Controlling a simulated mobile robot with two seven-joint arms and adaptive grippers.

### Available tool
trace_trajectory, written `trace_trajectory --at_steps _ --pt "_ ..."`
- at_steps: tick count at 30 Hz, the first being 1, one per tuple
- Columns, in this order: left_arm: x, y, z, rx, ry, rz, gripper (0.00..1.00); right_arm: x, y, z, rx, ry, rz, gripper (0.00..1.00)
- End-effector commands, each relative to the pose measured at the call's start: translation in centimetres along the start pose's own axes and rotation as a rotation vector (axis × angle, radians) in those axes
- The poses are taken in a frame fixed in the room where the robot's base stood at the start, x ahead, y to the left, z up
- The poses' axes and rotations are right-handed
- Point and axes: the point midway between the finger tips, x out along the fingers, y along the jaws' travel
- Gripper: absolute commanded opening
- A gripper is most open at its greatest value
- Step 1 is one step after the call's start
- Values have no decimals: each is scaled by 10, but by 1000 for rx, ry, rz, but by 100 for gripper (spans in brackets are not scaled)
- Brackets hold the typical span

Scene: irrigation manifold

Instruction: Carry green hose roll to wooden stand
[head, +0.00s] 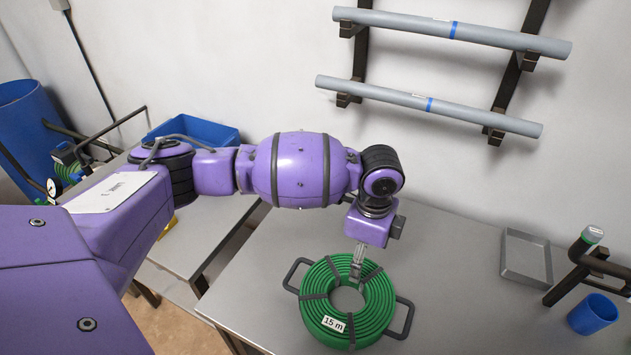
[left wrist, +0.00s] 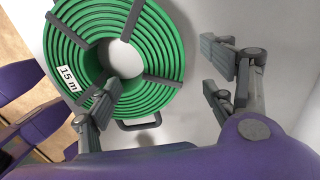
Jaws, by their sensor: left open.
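The green hose roll (head: 318,312) lies flat on the grey metal table. It has dark straps, a "15 m" label and a dark handle on either side. My left gripper (head: 357,266) is above the roll's far side, pointing down. In the left wrist view the roll (left wrist: 65,45) fills the upper left. I see no wooden stand and no right gripper.
A blue bin (head: 205,133) is on the left bench. Pipes (head: 430,105) hang on wall brackets. The table (head: 450,265) is clear right of the roll.

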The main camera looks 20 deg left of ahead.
Motion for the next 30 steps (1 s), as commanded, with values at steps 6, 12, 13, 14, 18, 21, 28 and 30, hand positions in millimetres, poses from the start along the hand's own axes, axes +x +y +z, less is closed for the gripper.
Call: trace_trajectory --at_steps 6,12,13,14,18,21,28,30 --pt "24 1 2 2 -3 5 75 -2 3 18 -4 -32 3 40" --pt "52 0 7 0 -3 4 75 -5 7 21 -15 -36 5 40" --pt "56 0 8 1 -3 4 75 -6 8 20 -17 -35 5 40" --pt "60 0 7 1 -1 3 75 -6 8 20 -18 -35 5 40" --pt "73 0 7 2 -2 1 75 -5 8 15 -18 -27 4 40" --pt "74 -1 7 2 -1 -1 75 -3 7 11 -18 -18 3 40" --pt "74 -1 7 2 -1 -1 65 0 3 3 -10 -5 1 40" --pt "74 -1 7 2 -1 -2 56 0 3 3 -6 -5 1 40"
